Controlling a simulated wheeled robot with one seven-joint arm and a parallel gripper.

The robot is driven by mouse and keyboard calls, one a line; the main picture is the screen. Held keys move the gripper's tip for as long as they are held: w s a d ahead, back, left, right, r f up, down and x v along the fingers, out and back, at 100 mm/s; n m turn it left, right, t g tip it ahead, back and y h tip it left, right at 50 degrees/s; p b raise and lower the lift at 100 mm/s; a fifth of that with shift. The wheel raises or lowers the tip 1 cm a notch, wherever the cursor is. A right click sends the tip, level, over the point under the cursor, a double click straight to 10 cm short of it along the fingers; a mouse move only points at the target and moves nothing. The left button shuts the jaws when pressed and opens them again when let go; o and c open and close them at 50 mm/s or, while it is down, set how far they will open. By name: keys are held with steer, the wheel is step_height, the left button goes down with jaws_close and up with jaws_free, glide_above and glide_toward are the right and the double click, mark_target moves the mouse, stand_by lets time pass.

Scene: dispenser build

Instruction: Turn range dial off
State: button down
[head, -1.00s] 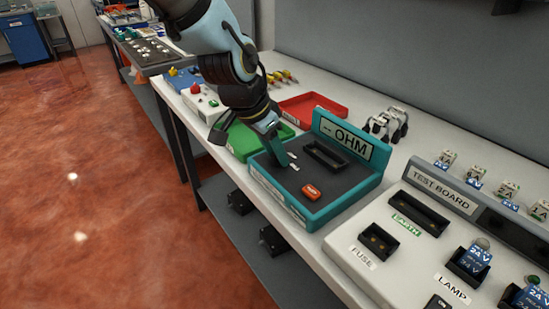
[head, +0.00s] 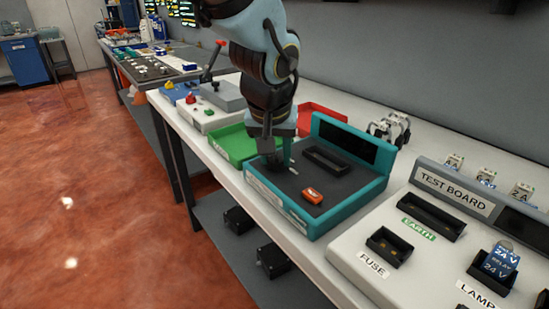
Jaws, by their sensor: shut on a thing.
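The teal ohm-meter station (head: 372,190) stands on the bench in the middle of the head view, with a dark top and an upright back panel. The panel's screen (head: 345,141) is dark and shows no text. My gripper (head: 275,160) points down over the left part of the dark top, its fingers shut at the surface. The range dial is hidden by the fingers, which seem to be closed around it. An orange-red rocker switch (head: 312,196) and a black slot (head: 326,160) are to the right of the gripper.
A green tray (head: 232,145) and a red tray (head: 322,118) stand close beside and behind my gripper. The test board (head: 405,265) with fuse and lamp sockets is at the right. A white device (head: 390,128) stands behind the station. The floor at left is clear.

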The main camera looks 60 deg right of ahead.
stand_by(0.4)
steer(key=shift+f, duration=0.1)
steer(key=shift+c, duration=2.2)
jaws_free()
steer(key=b+v, duration=0.1)
steer(key=v, duration=1)
steer(key=shift+d, duration=0.15)
